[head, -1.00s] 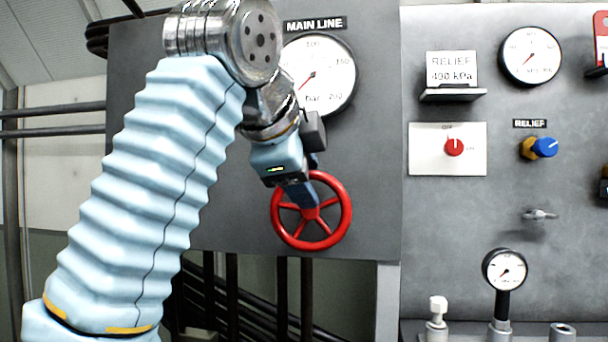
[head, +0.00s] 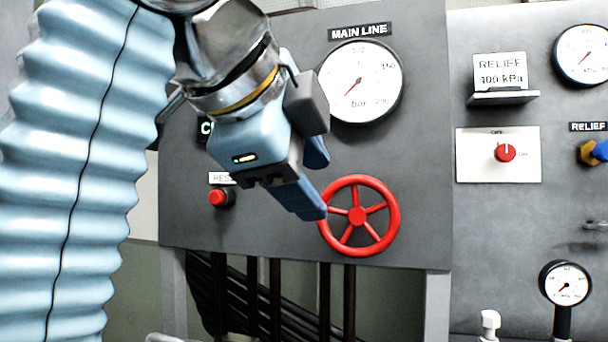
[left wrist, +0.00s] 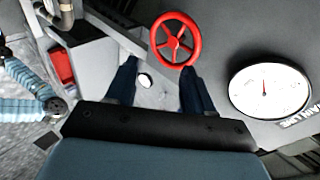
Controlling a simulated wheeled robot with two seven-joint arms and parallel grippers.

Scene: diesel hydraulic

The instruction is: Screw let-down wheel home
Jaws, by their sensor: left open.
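A red five-spoked handwheel (head: 357,215) is mounted on the dark grey panel below the main line gauge. My left gripper (head: 318,184) is open just to the upper left of the wheel, and its lower fingertip overlaps the left rim in the head view. In the left wrist view the wheel (left wrist: 174,43) shows whole beyond the tips of the open left gripper (left wrist: 158,72), with nothing between the fingers. The gripper does not hold the wheel; I cannot tell whether a fingertip touches it. My right gripper is not in view.
The main line gauge (head: 360,82) is above the wheel. A red push button (head: 217,198) is left of it, below my gripper. A red knob on a white plate (head: 498,155) and a relief label shelf (head: 502,98) are to the right. Dark pipes run below the panel.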

